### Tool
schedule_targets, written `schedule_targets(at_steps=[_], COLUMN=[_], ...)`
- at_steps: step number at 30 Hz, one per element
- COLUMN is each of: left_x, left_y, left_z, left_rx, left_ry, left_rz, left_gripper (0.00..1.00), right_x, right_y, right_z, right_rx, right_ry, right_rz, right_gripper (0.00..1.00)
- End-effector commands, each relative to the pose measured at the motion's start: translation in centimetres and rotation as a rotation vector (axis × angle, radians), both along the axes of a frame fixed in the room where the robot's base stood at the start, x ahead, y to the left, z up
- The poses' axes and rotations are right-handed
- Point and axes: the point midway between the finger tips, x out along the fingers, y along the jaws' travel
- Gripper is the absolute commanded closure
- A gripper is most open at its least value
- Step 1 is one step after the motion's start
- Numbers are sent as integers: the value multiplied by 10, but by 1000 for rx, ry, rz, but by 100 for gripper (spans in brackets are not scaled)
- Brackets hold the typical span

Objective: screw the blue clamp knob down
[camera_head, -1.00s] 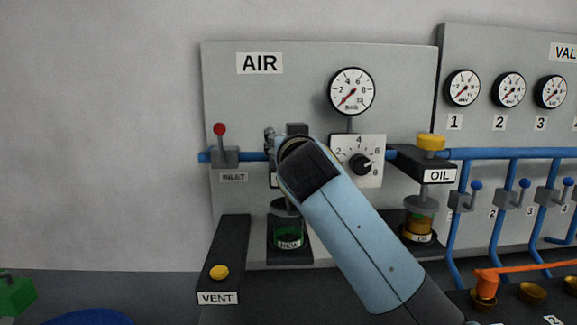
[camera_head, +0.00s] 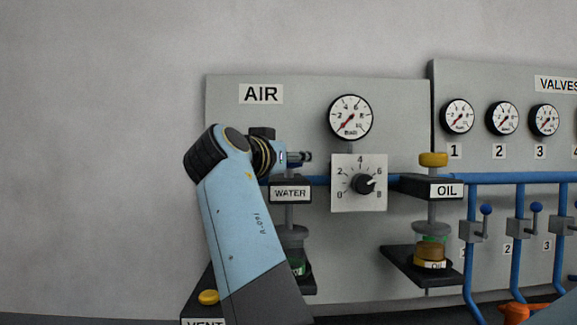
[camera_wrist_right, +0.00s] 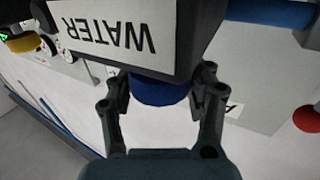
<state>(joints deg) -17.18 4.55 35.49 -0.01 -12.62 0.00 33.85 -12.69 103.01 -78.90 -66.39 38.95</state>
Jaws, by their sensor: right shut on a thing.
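The blue clamp knob (camera_wrist_right: 158,91) shows in the wrist view against the dark block with the WATER label (camera_wrist_right: 110,27). My right gripper (camera_wrist_right: 160,86) is shut on the knob, with one finger on either side of it. In the head view my right arm stands in front of the WATER unit (camera_head: 290,193). Its wrist is just above and left of the label, and it hides part of the unit and its bowl. The knob cannot be clearly made out there. My left gripper is in neither view.
The OIL unit (camera_head: 446,191) with a yellow knob (camera_head: 433,160) stands to the right. A regulator dial (camera_head: 363,184) and a pressure gauge (camera_head: 351,117) lie between them. A yellow VENT button (camera_head: 208,297) is at lower left. The red inlet ball (camera_wrist_right: 307,118) shows in the wrist view.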

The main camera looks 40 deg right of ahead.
Motion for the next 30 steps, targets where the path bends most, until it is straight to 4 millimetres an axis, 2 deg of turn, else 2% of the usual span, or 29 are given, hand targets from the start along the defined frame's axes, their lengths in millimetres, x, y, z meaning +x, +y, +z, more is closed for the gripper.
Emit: schedule_targets(at_steps=[11,12,17,26,30], left_x=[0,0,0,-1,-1], left_y=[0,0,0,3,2], left_z=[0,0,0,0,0], left_rx=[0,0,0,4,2], left_ry=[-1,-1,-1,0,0], left_rz=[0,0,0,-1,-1], left_gripper=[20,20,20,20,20], right_x=[0,0,0,0,0], right_y=[0,0,0,0,0], right_z=[0,0,0,3,20], right_rx=[-2,-1,-1,1,1], right_ry=[3,2,2,-1,-5], right_rz=[-3,-3,-3,-3,-2], right_gripper=[79,41,22,22,22])
